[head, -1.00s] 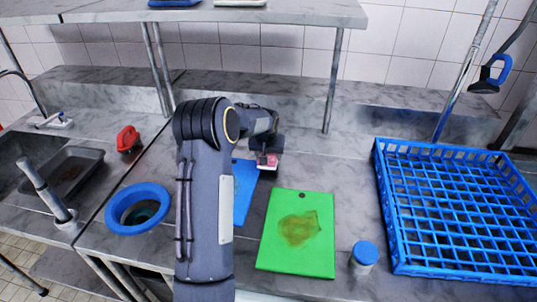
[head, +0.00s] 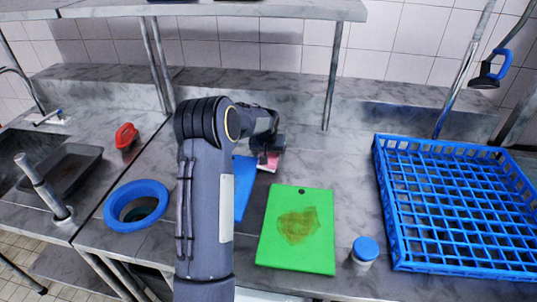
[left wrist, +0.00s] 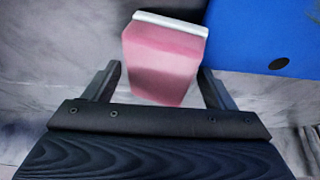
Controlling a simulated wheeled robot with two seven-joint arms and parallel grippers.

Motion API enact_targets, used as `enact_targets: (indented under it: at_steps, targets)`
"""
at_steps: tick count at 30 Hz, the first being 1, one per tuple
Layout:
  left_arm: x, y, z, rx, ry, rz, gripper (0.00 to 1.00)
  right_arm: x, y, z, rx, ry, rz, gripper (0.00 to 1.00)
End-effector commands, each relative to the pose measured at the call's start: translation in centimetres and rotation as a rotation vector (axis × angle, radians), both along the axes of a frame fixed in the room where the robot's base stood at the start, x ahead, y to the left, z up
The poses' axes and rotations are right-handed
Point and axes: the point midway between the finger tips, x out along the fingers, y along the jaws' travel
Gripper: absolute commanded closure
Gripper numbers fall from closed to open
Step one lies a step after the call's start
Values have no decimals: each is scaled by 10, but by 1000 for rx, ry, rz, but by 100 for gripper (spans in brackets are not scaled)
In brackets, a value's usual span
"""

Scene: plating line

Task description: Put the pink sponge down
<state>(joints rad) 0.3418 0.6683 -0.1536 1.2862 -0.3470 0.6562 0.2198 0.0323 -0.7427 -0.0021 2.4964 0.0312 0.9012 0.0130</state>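The pink sponge (head: 269,164) rests on the grey counter just past the far right corner of the blue cutting board. In the left wrist view the sponge (left wrist: 163,58) shows its pink body and a pale strip along its far edge. My left gripper (head: 268,154) is at the sponge in the head view. In the left wrist view the fingers of my left gripper (left wrist: 160,76) stand either side of the sponge's near part, with a narrow gap visible, so the gripper looks open. My right gripper is not in view.
The blue board (head: 243,187) is partly hidden by my left arm. A green board (head: 283,249) with a brown stain, a blue-lidded jar (head: 364,252) and a blue rack (head: 384,205) stand to the right. A blue ring (head: 113,205) is at left. Counter behind the green board is clear.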

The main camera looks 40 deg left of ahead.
Motion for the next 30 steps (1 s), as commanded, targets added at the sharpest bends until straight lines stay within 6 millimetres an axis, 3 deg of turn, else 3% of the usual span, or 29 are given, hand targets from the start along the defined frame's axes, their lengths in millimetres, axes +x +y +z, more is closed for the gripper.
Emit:
enact_targets:
  at_steps: [11, 14, 19, 24, 30]
  targets:
    - [-5, 3, -2, -2, 17, 7, 20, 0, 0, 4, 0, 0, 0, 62]
    - [-5, 3, 11, -2, 16, 8, 20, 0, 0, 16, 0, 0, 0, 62]
    - [-15, -5, 38, -1, 6, 4, 20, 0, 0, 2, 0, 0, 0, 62]
    - [-27, -12, 76, 1, 4, 3, 20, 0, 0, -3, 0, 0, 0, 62]
    - [-38, -18, 108, 1, 5, 3, 20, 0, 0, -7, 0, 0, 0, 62]
